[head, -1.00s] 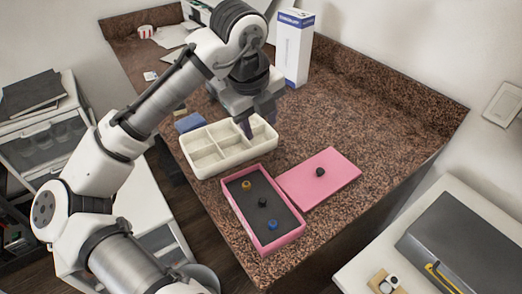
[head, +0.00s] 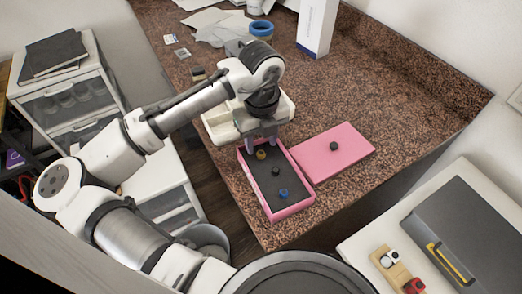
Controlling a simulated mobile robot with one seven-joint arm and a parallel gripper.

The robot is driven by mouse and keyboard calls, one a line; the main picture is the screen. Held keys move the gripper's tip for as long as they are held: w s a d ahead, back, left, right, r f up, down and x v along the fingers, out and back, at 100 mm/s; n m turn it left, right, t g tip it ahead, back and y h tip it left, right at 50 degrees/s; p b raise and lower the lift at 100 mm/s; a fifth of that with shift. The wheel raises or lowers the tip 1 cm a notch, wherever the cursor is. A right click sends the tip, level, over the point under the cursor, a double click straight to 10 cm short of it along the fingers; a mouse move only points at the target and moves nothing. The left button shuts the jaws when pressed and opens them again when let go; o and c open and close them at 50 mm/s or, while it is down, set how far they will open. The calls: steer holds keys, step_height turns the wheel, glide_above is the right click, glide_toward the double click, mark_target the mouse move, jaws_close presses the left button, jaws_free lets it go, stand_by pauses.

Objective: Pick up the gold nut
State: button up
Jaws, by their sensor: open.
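The gold nut (head: 261,155) sits near the far end of the dark inside of a pink box (head: 290,211) on the brown speckled counter. A black piece (head: 276,172) and a blue piece (head: 283,194) stand in the same box, in a line nearer to me. My gripper (head: 262,144) points down over the far end of the box, close behind the gold nut. Its jaws are apart, with nothing seen between them. I cannot tell exactly how high the fingertips are above the nut.
A pink lid (head: 350,160) with a black knob (head: 334,146) lies right of the box. A cream divided tray (head: 284,109) stands behind, partly hidden by my arm. A white carton (head: 316,28) stands farther back. The counter right of the lid is clear.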

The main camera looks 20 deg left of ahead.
mark_target(261, 152)
steer(key=shift+s+f, duration=0.1)
steer(key=shift+f, duration=1.4)
steer(key=shift+c, duration=0.2)
jaws_close()
steer(key=shift+r, duration=0.15)
